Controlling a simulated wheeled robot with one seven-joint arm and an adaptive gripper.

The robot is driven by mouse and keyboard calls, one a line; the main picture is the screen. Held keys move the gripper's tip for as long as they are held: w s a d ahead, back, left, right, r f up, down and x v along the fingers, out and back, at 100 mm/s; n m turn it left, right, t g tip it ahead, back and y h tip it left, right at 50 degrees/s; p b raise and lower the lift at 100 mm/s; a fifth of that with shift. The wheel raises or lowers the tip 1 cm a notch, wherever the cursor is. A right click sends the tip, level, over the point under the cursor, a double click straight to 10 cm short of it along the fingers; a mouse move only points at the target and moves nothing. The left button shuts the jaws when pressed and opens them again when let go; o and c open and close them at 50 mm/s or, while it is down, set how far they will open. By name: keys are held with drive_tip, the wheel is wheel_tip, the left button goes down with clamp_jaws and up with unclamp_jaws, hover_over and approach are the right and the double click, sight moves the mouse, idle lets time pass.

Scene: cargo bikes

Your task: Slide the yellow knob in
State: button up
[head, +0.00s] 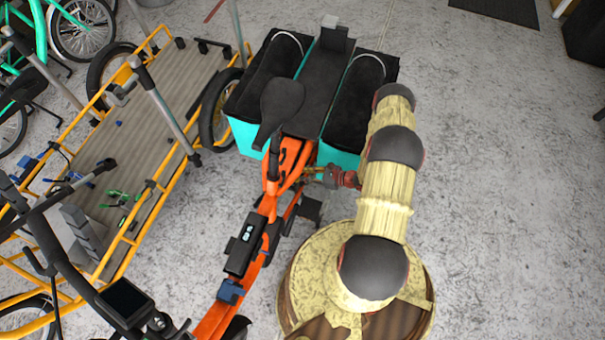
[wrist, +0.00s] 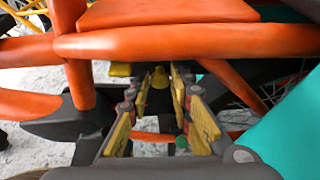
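Orange tubes (wrist: 190,42) run just above my fingers. A teal side box (wrist: 292,140) is close on the right; the bike's black saddle (head: 281,100) is above. A yellow-framed cargo bike (head: 150,95) stands at left. Concrete floor (head: 490,170) is free at right.

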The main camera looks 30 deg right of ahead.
clamp_jaws()
idle(0.4)
drive_tip(key=w+d+b, duration=0.1)
drive_tip(key=d, duration=0.1)
drive_tip(key=w+d+b, duration=0.1)
drive_tip(key=shift+w+d, duration=0.35)
drive_tip(key=shift+w, duration=0.05)
drive_tip(key=shift+o, duration=1.1)
unclamp_jaws()
drive_tip(key=shift+o, duration=1.2)
drive_tip(key=v, duration=1.2)
